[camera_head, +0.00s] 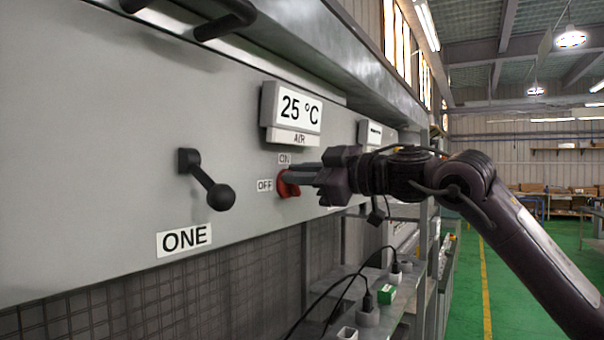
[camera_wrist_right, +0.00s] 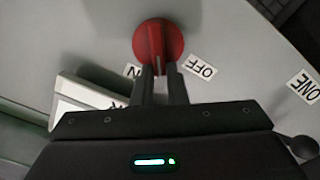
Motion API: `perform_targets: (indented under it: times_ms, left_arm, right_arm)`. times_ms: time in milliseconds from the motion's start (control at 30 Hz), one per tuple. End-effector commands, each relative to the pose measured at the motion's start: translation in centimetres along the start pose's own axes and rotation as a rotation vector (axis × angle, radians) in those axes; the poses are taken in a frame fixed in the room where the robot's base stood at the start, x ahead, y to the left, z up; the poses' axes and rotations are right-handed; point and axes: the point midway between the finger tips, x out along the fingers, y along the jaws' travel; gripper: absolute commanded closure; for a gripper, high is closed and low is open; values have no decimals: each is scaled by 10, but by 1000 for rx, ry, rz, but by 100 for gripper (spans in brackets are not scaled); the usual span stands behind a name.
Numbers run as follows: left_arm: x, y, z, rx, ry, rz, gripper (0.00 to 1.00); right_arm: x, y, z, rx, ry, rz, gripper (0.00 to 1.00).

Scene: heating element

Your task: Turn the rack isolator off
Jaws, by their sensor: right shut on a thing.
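The rack isolator is a red rotary knob (camera_head: 286,187) on the grey panel, between the ON label (camera_head: 285,158) above it and the OFF label (camera_head: 265,185) to its left. My right gripper (camera_head: 290,179) reaches in from the right and is shut on the knob. In the right wrist view the red knob (camera_wrist_right: 157,45) shows with its raised grip between the two fingertips (camera_wrist_right: 159,70). The OFF label (camera_wrist_right: 201,66) is beside it there, and the ON label is partly hidden by a finger. The knob's exact pointing direction is hard to tell. My left gripper is not in view.
A display reading 25 °C (camera_head: 296,110) juts out above the knob. A black lever with a ball end (camera_head: 219,194) sticks out at the left, above the ONE label (camera_head: 184,238). A shelf with cables and plugs (camera_head: 385,300) lies below right. Green floor is open at the right.

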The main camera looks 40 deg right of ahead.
Motion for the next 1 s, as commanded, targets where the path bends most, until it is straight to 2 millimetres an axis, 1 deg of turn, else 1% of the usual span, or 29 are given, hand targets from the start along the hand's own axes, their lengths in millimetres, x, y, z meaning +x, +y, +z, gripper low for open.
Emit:
perform_targets:
  times_ms: [600,800,1000]
  left_arm:
    - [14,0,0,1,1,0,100]
    - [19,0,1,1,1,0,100]
    - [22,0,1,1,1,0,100]
  right_arm:
    - [0,-14,5,-584,0,1,100]
    - [0,-18,8,-746,0,0,100]
    - [0,-20,10,-867,-1,0,100]
